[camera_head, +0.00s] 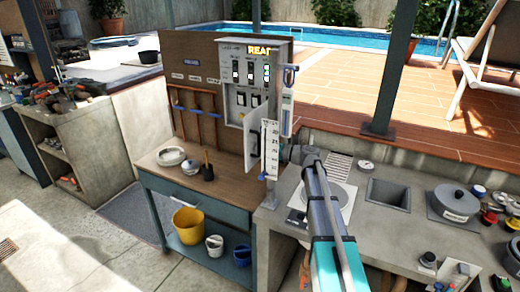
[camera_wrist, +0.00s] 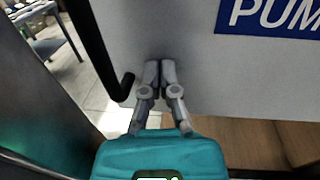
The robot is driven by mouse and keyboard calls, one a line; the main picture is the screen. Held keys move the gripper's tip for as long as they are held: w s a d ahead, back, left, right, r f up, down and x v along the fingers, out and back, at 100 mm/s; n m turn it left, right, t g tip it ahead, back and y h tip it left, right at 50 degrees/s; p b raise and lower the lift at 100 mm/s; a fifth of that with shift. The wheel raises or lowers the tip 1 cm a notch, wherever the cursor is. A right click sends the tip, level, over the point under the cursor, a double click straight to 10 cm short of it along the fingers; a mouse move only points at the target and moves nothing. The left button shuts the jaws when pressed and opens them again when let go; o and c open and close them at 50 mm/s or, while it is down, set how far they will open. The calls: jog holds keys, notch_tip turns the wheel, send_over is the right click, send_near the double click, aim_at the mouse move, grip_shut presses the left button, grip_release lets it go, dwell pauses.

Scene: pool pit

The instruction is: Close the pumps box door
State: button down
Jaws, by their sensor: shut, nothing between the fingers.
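The pumps box (camera_head: 250,75) is a grey cabinet on a brown board, with switches and lit indicators showing inside. Its pale door (camera_head: 254,150) stands open, swung out toward the right and seen at a narrow angle. In the wrist view the door (camera_wrist: 200,75) fills the upper part, with a blue label reading "PUM" (camera_wrist: 270,16) and a black handle (camera_wrist: 123,88) at its left edge. My gripper (camera_wrist: 160,64) is shut and empty, its fingertips over the door's lower part, right of the handle. I cannot tell whether they touch it. In the head view my gripper (camera_head: 290,154) is right of the door.
A white scale strip (camera_head: 269,150) and a clear tube (camera_head: 288,105) stand close to my gripper. A concrete counter with a sink (camera_head: 388,194) and pot (camera_head: 453,202) lies right.

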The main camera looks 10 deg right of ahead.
jog(key=shift+s+d, duration=0.1)
jog(key=s+a+v, duration=0.1)
jog(key=v, duration=1.2)
jog(key=shift+s+d, duration=0.35)
jog(key=shift+s, duration=0.1)
jog(key=c, duration=1.3)
grip_release()
jog(key=shift+c, duration=0.2)
